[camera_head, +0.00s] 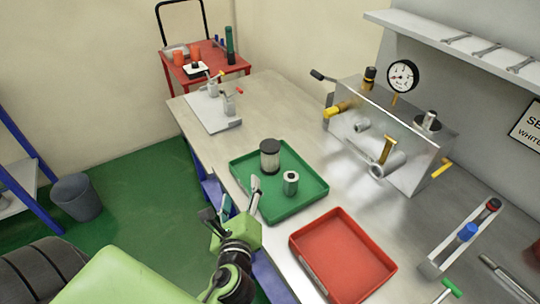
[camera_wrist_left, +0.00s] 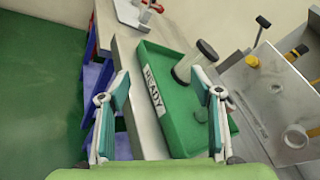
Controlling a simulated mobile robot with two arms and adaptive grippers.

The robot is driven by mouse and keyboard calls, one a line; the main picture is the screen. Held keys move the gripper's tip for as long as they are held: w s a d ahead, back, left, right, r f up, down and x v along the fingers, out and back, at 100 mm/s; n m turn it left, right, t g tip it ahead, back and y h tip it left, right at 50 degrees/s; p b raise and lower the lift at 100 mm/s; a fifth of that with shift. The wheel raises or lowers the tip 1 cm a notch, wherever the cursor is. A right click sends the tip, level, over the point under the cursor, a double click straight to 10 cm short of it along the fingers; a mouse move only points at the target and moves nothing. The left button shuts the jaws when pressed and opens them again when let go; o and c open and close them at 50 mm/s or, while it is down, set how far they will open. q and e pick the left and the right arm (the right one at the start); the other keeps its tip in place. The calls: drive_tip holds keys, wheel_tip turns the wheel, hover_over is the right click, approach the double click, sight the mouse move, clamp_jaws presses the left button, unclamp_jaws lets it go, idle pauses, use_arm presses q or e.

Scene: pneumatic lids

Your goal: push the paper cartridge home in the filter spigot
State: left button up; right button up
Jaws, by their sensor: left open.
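A paper cartridge (camera_head: 270,162), a pale cylinder with a dark top, stands upright in the green tray (camera_head: 316,190). It also shows in the left wrist view (camera_wrist_left: 183,70), beyond my fingers. A short steel hexagonal piece (camera_head: 291,184) stands beside it in the tray. The grey metal block (camera_head: 404,150) on the bench carries stub tubes (camera_head: 386,166); I cannot tell which is the filter spigot. My left gripper (camera_head: 236,204) is open and empty by the tray's near left edge. It shows in the wrist view too (camera_wrist_left: 160,85). My right gripper is not in view.
A red tray (camera_head: 342,258) lies right of the green one. The block has yellow handles (camera_head: 388,150) and a gauge (camera_head: 403,76). A rack (camera_head: 462,237) with coloured caps is at right. A red cart (camera_head: 205,68) stands beyond the bench. Bare bench lies between green tray and block.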

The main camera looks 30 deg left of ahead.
use_arm(q)
drive_tip(key=w+d+r+m+t, duration=0.1)
drive_tip(key=m, duration=0.2)
drive_tip(key=w+d+r+m+t+h, duration=0.1)
drive_tip(key=d+m, duration=0.1)
drive_tip(key=m, duration=0.1)
drive_tip(key=w+d+r+m+t, duration=0.1)
drive_tip(key=d+m, duration=0.1)
drive_tip(key=m, duration=0.1)
drive_tip(key=shift+d+r+h, duration=0.1)
drive_tip(key=shift+h, duration=0.3)
drive_tip(key=shift+w+r+m, duration=0.1)
drive_tip(key=shift+w+m, duration=0.2)
drive_tip(key=shift+m, duration=0.1)
drive_tip(key=p, duration=0.3)
approach(272, 139)
drive_tip(key=shift+w+f, duration=0.5)
drive_tip(key=shift+w, duration=0.35)
drive_tip(key=x, duration=0.3)
drive_tip(key=p+x, duration=0.1)
drive_tip(key=x, duration=0.1)
drive_tip(key=shift+a+r, duration=0.35)
drive_tip(key=shift+a, duration=0.05)
drive_tip(key=shift+w+a+f, duration=0.1)
drive_tip(key=shift+w+f, duration=0.05)
drive_tip(key=shift+w, duration=0.25)
drive_tip(key=shift+s, duration=0.1)
drive_tip(key=shift+c, duration=0.4)
drive_tip(key=c, duration=1.2)
